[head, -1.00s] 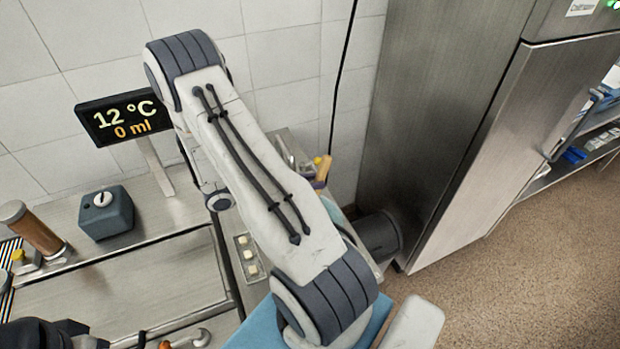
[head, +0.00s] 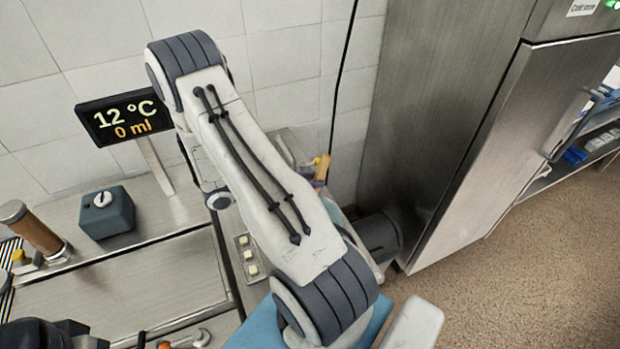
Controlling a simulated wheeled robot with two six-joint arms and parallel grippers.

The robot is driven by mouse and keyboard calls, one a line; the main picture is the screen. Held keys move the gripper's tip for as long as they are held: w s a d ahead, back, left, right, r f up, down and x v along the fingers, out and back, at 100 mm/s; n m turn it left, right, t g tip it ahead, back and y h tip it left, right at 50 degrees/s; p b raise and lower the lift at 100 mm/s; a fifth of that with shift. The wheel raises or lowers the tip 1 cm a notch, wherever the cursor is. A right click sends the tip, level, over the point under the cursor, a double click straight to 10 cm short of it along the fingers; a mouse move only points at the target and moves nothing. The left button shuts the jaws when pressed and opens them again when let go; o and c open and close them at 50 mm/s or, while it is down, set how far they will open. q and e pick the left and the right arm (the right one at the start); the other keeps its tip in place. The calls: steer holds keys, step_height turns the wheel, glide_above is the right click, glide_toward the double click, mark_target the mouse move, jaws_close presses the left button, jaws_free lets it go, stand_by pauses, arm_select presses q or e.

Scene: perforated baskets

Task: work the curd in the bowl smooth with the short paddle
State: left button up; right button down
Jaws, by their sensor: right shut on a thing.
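My right arm fills the middle of the head view, and its pale upper link covers much of the worktop. My right gripper does not show, as the arm's own links hide the area past the wrist. I cannot see the bowl, the curd or anything I can name as the short paddle. A tan handle (head: 322,168) stands up behind the arm. What it belongs to is hidden. My left gripper cannot be made out. Dark parts at the bottom left corner are cut off and unclear.
A display (head: 125,117) reads 12 °C and 0 ml. Small pale blocks (head: 248,254) lie in a narrow tray. A tall steel cabinet (head: 450,130) bounds the right.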

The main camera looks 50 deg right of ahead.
steer(key=shift+s+a+r, duration=0.1)
steer(key=shift+s+a, duration=0.15)
steer(key=shift+s, duration=0.2)
steer(key=shift+w, duration=0.1)
steer(key=shift+w+d, duration=0.45)
steer(key=shift+w, duration=0.2)
steer(key=shift+s+a, duration=0.45)
steer(key=shift+s, duration=0.3)
steer(key=shift+w+d, duration=0.45)
steer(key=shift+w, duration=0.3)
